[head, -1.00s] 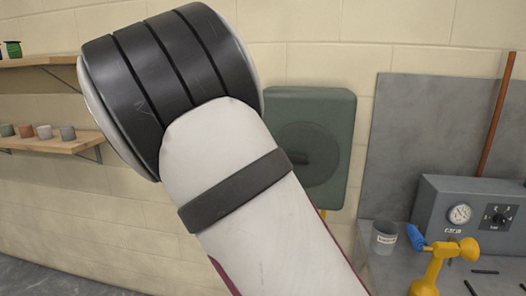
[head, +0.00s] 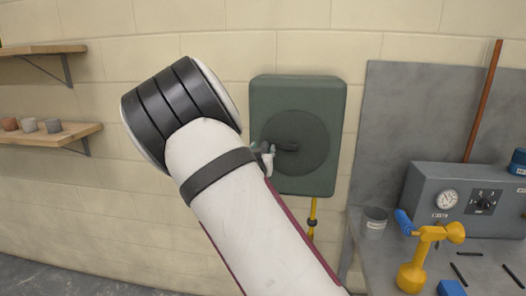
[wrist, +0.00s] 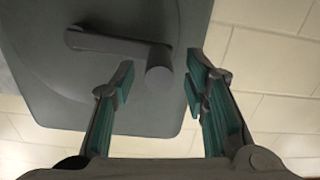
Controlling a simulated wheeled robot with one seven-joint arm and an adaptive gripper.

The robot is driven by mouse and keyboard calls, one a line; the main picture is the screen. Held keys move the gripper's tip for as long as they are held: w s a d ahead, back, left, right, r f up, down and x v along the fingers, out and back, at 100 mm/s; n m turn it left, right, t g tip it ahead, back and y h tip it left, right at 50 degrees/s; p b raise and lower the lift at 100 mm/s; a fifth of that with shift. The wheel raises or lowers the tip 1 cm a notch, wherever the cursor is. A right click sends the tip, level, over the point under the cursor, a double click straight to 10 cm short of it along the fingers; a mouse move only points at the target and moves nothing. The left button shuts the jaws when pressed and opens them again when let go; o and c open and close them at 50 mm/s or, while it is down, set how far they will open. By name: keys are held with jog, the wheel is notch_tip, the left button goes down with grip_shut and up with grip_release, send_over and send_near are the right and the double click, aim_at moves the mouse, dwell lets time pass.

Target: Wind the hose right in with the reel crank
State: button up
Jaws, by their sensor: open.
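The hose reel (head: 325,100) is a dark green box on the wall with a round disc on its front. Its crank (head: 285,147) is a dark arm on the disc, pointing left in the head view. In the wrist view the crank arm (wrist: 108,43) ends in a round handle (wrist: 159,72). A yellow hose (head: 313,210) with a dark collar hangs below the reel. My gripper (head: 267,158) is by the crank's handle end, partly hidden by my arm. In the wrist view my open gripper (wrist: 158,82) has a finger either side of the handle, apparently not clamping it.
A grey bench to the right bears a grey cup (head: 374,223), a yellow tool with blue handle (head: 418,255) and a control box (head: 460,200) with gauge and dial. Wall shelves (head: 50,138) with small pots are on the left. Bare wall lies between.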

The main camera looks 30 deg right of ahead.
jog(key=shift+w+d, duration=0.2)
jog(key=shift+w, duration=0.05)
grip_shut()
jog(key=shift+r, duration=0.15)
